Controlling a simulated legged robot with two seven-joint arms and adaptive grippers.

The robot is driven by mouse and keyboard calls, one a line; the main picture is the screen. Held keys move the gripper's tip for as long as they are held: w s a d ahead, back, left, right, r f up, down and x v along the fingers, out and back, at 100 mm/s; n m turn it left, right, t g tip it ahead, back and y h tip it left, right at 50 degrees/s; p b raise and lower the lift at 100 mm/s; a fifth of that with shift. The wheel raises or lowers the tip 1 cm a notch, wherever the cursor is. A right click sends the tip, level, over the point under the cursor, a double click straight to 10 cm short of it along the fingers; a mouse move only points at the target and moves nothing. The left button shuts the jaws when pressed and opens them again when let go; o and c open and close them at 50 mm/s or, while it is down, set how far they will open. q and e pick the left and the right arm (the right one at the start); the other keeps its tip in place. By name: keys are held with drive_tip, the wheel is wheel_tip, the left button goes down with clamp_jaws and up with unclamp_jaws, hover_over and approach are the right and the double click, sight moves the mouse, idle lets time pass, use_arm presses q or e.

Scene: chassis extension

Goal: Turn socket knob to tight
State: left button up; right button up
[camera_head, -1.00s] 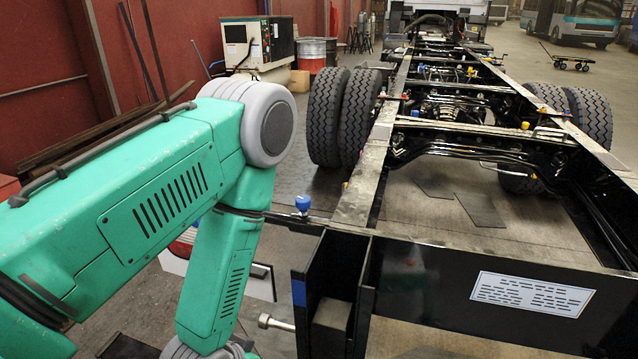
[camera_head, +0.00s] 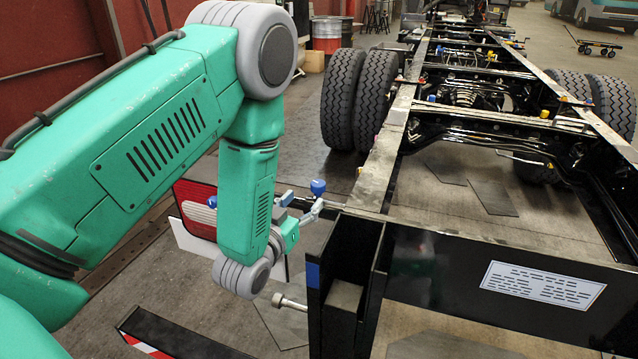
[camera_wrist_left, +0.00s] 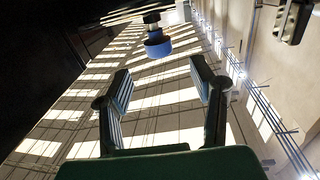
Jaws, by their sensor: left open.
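A blue socket knob (camera_head: 318,187) sits at the outer left corner of the black chassis frame (camera_head: 425,262), just right of my left arm. In the left wrist view the blue knob (camera_wrist_left: 157,46) hangs ahead of the fingers, near the middle, under a dark mount. My left gripper (camera_head: 312,204) is just below the knob in the head view. In the left wrist view its two fingers (camera_wrist_left: 162,76) are spread apart, with nothing between them. The knob is beyond the tips, and no contact shows. My right gripper is not in view.
A silver bolt (camera_head: 290,302) sticks out left from the frame's end. A red and white tail lamp (camera_head: 197,208) is behind my left forearm. A black bar with a striped end (camera_head: 180,335) lies below. Truck tires (camera_head: 342,100) stand further back.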

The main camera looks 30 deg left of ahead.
sight(315, 189)
use_arm(q)
drive_tip(key=w, duration=0.5)
drive_tip(key=w+a, duration=0.1)
drive_tip(key=w, duration=0.2)
drive_tip(key=shift+c, duration=0.4)
clamp_jaws()
